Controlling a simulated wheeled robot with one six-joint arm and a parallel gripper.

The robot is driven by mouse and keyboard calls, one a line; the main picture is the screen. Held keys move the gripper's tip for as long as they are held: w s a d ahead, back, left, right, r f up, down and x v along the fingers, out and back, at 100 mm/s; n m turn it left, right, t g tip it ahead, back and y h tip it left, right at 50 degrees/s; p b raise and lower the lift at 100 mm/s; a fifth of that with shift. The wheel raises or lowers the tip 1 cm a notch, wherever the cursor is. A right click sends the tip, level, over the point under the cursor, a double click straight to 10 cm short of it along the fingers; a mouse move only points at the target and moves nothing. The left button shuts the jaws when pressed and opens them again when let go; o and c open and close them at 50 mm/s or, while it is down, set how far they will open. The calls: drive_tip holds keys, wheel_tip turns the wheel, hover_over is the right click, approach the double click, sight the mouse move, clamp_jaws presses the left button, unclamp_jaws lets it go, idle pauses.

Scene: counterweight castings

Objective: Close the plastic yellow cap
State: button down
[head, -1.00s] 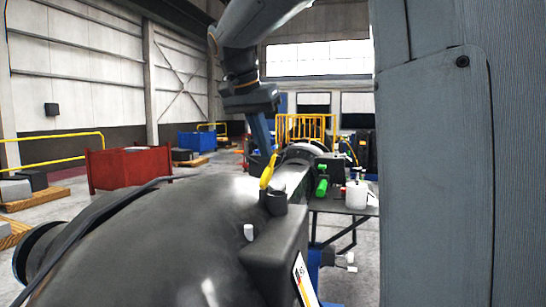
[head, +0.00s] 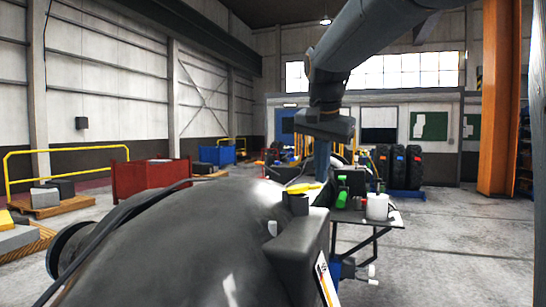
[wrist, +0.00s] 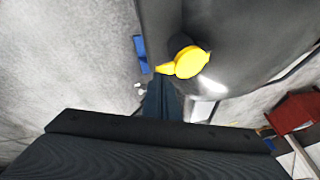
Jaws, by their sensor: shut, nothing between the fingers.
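The yellow cap (head: 303,187) lies nearly flat across the top of a short black neck (head: 296,204) on the big dark rounded casting (head: 190,235). In the wrist view the cap (wrist: 190,62) shows as a round disc with a small tab pointing left. Whether it is pressed fully down cannot be told. My gripper (head: 321,176) points down just right of the cap, fingers together and empty. In the wrist view its narrow fingertips (wrist: 160,86) are just below the tab; contact cannot be told.
A table (head: 390,220) with a white container (head: 377,206) and green items (head: 342,200) stands behind and right of the casting. A black cable runs over the casting's left side. A red bin (head: 150,178) stands at the back left. Open floor lies to the right.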

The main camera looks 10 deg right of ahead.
drive_tip(key=shift+s+d+f+b, duration=0.2)
drive_tip(key=shift+d+f, duration=0.1)
drive_tip(key=shift+f, duration=0.35)
drive_tip(key=shift+s+d+f+b, duration=0.15)
drive_tip(key=shift+d+f, duration=0.1)
drive_tip(key=shift+f, duration=0.4)
drive_tip(key=shift+s+d+f, duration=0.2)
drive_tip(key=shift+s+f, duration=0.05)
drive_tip(key=shift+f, duration=0.6)
drive_tip(key=shift+a+f, duration=0.15)
drive_tip(key=shift+w+a+f+b, duration=0.2)
drive_tip(key=shift+w+a+b, duration=0.1)
drive_tip(key=shift+a, duration=0.1)
drive_tip(key=shift+r, duration=0.1)
drive_tip(key=shift+a+r, duration=0.1)
drive_tip(key=shift+r, duration=0.2)
drive_tip(key=d+b+v, duration=0.1)
drive_tip(key=v, duration=0.7)
drive_tip(key=shift+r, duration=0.25)
